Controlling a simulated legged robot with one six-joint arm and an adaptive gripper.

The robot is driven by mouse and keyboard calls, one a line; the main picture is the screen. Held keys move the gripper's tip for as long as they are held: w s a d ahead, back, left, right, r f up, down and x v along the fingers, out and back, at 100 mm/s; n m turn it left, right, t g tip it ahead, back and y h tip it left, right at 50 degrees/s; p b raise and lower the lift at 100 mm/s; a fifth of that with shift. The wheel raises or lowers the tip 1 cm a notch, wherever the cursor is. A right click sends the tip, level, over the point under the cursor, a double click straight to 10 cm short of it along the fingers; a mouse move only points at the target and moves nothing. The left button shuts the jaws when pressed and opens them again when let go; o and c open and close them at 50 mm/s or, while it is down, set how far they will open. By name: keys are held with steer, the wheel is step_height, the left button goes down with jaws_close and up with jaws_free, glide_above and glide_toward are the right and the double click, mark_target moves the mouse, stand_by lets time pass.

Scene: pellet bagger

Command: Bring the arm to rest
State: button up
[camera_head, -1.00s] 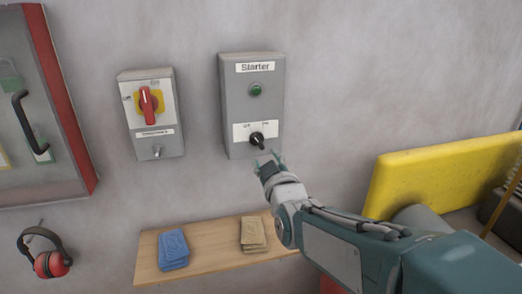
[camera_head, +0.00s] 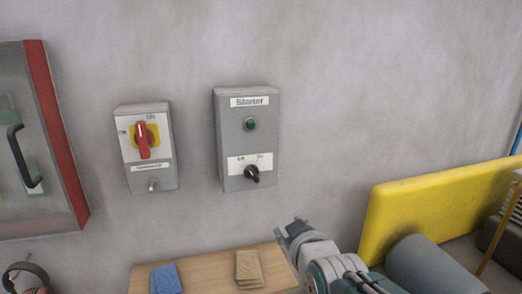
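My gripper (camera_head: 290,232) is in the lower middle of the head view, below and to the right of the Starter box (camera_head: 228,145). It is apart from the box and its black knob (camera_head: 252,174). I see the fingers small and from behind, and I cannot tell whether they are open or closed. My arm (camera_head: 345,272) reaches up from the bottom edge, with its lower part outside the picture. The green button or lamp (camera_head: 250,124) sits above the knob.
A disconnect switch box (camera_head: 155,178) with a red handle (camera_head: 142,139) hangs left of the Starter. A wooden shelf (camera_head: 208,269) below holds blue packets (camera_head: 166,279) and tan packets (camera_head: 249,266). A yellow panel (camera_head: 430,200) stands at right. Ear defenders (camera_head: 28,272) hang lower left.

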steer(key=s+d+f+m+g+h, duration=0.1)
steer(key=s+d+f+m+g, duration=0.2)
steer(key=s, duration=0.6)
steer(key=s+d+f+m+g+h, duration=0.2)
steer(key=s+d+f+m+g, duration=0.1)
steer(key=s, duration=0.6)
steer(key=d+f+g, duration=0.1)
steer(key=d+g, duration=0.1)
steer(key=d, duration=0.1)
steer(key=shift+s+d+f+m, duration=0.15)
steer(key=shift+d+f+m, duration=0.05)
steer(key=shift+m, duration=0.2)
